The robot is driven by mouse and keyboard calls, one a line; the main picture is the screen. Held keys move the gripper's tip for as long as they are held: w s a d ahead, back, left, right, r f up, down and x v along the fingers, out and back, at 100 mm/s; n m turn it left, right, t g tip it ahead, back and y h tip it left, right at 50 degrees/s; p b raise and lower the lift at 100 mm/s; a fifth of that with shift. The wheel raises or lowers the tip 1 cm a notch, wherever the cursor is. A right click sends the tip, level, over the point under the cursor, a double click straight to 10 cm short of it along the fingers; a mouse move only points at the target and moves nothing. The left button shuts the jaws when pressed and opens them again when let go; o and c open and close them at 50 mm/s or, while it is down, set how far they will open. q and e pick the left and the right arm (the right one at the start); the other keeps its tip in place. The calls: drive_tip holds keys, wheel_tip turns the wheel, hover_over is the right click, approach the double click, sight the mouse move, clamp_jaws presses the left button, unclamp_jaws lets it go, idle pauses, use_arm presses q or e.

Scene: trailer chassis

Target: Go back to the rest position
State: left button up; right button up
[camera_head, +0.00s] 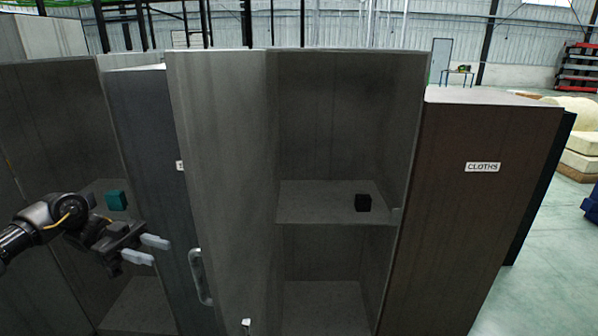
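My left gripper (147,249) reaches in from the left, in front of the left open cabinet. Its two pale fingers are apart with nothing between them, so it is open and empty. My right gripper does not show in the head view. The task names no object.
A teal cube (116,200) sits on a shelf at left, behind my arm. A brown cabinet labelled CLOTHS (490,130) stands at right. Open floor (545,240) lies right of it.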

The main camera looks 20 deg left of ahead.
use_arm(q)
drive_tip(key=w+a+f+n+t+y, duration=0.1)
drive_tip(key=w+a+f+t+y, duration=0.3)
drive_tip(key=w+f, duration=0.45)
drive_tip(key=w+a+f+n+t+y, duration=0.15)
drive_tip(key=w+f+t+y, duration=0.4)
drive_tip(key=w, duration=0.55)
wheel_tip(320, 180, down, 27)
drive_tip(key=s+a+n+t+y, duration=0.1)
drive_tip(key=a+n+y, duration=0.2)
drive_tip(key=n+y, duration=0.35)
drive_tip(key=s+d+f+n+g+y, duration=0.2)
drive_tip(key=s+d+f, duration=0.1)
drive_tip(key=s+f, duration=0.8)
drive_tip(key=s+d+f+n+g+y, duration=0.1)
drive_tip(key=s+d+f+n+g, duration=0.2)
drive_tip(key=s+f, duration=0.8)
drive_tip(key=s+d+f+g, duration=0.1)
drive_tip(key=s+d+f, duration=0.2)
drive_tip(key=s, duration=0.8)
drive_tip(key=s+d+f+g, duration=0.2)
drive_tip(key=s+d+f, duration=0.2)
drive_tip(key=s+d, duration=0.4)
drive_tip(key=s+d+f+n+g, duration=0.1)
drive_tip(key=s+d+f, duration=0.2)
drive_tip(key=s, duration=1.1)
drive_tip(key=d, duration=0.3)
drive_tip(key=shift+d+f+g+h, duration=0.2)
drive_tip(key=shift+f+g+h, duration=0.1)
drive_tip(key=shift+g+h, duration=0.1)
